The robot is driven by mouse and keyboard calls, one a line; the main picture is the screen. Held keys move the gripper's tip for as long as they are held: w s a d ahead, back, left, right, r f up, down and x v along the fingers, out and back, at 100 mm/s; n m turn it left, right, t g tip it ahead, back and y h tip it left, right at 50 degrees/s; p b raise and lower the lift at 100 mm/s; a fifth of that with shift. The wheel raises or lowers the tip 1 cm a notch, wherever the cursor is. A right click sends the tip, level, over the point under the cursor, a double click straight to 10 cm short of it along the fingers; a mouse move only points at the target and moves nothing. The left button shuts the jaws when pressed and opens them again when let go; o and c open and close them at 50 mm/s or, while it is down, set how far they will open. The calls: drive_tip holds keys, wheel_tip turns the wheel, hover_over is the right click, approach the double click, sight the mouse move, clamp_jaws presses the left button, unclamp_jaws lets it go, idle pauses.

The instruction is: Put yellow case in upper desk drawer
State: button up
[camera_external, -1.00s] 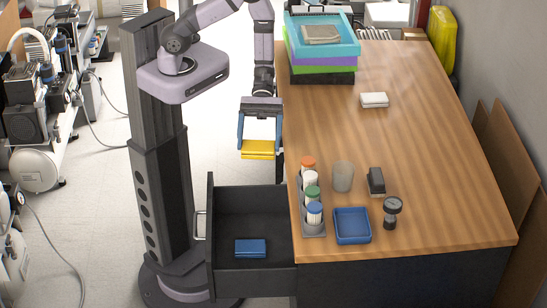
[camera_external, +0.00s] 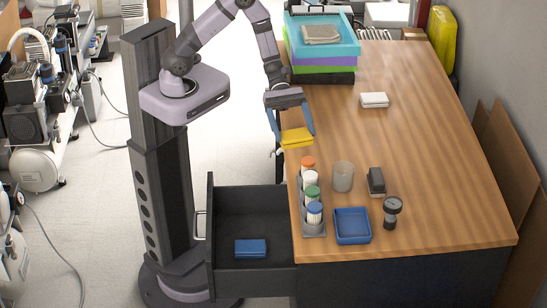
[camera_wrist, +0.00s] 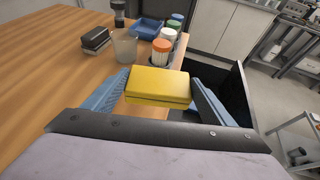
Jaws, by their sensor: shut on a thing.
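The yellow case (camera_external: 297,137) is held in my gripper (camera_external: 294,135), near the left edge of the desk in the external view. In the wrist view the yellow case (camera_wrist: 158,87) sits between the two blue fingers of my gripper (camera_wrist: 160,92). The fingers are shut on its sides. The upper desk drawer (camera_external: 232,212) is pulled open at the desk's left side, below and in front of the gripper. A blue case (camera_external: 250,248) lies inside it. In the wrist view the dark drawer (camera_wrist: 231,92) shows partly behind the right finger.
Stacked trays (camera_external: 322,55) stand at the back. The drawer has free room behind the blue case.

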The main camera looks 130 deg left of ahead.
drive_tip(key=a+n+t+y+b, duration=0.2)
drive_tip(key=a+n+y+b, duration=0.15)
drive_tip(key=a, duration=1.05)
wheel_tip(320, 180, up, 4)
drive_tip(key=n+y, duration=0.7)
drive_tip(key=y, duration=0.1)
hover_over(339, 118)
drive_tip(key=shift+s+a+f+g+y, duration=0.1)
drive_tip(key=shift+f+g+y, duration=0.1)
drive_tip(key=shift+g+y, duration=0.25)
drive_tip(key=shift+n, duration=0.25)
drive_tip(key=shift+f+p, duration=0.9)
drive_tip(key=shift+f, duration=4.1)
drive_tip(key=shift+f, duration=0.1)
